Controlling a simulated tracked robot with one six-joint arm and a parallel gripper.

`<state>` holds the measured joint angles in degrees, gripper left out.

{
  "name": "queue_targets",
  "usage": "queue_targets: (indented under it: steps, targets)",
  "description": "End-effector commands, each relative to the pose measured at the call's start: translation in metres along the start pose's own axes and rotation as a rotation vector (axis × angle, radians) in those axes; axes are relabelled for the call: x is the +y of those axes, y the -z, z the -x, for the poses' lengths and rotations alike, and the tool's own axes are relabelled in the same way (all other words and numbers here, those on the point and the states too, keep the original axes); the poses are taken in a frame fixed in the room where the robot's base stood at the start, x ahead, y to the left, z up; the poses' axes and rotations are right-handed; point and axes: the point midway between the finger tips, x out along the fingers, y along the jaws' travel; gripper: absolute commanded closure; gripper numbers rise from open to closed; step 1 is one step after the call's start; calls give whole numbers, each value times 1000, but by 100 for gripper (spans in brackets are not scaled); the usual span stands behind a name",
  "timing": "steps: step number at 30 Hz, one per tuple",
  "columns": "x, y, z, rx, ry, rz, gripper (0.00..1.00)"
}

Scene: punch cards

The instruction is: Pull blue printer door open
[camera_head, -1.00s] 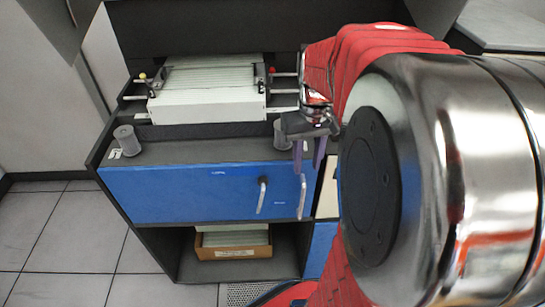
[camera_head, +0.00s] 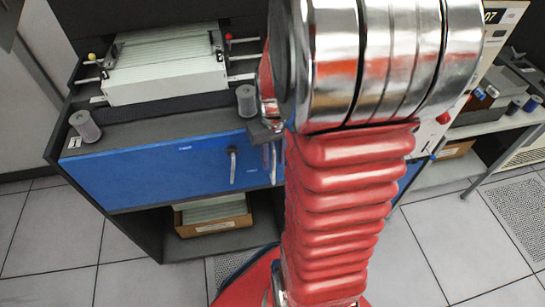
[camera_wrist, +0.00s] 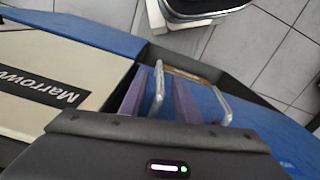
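The blue printer door (camera_head: 150,172) is the wide blue front panel of the dark cabinet in the head view, and looks shut. A silver bar handle (camera_head: 233,165) stands on its right part, and a second silver bar is farther right, beside my gripper (camera_head: 269,158). My arm partly hides the gripper there. In the wrist view my gripper (camera_wrist: 158,98) has its two purple fingers apart, with one silver bar (camera_wrist: 157,88) showing between them. The other bar handle (camera_wrist: 222,106) is right of the fingers. I cannot tell whether the fingers touch the bar.
A card tray (camera_head: 165,75) and grey spools (camera_head: 85,126) are on the cabinet top. A cardboard box (camera_head: 213,220) sits in the open shelf below the door. A beige panel (camera_wrist: 45,85) is left of the fingers. Tiled floor is free at front left.

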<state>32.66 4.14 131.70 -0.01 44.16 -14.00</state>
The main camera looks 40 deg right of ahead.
Motion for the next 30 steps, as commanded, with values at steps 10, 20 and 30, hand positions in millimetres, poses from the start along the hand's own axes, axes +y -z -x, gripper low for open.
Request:
queue_targets:
  steps: [10, 20, 30]
  targets:
    - [0, 0, -9, 0, 0, 0, 71]
    - [0, 0, -8, 0, 0, 0, 88]
    - [-1, 0, -8, 1, 1, 0, 100]
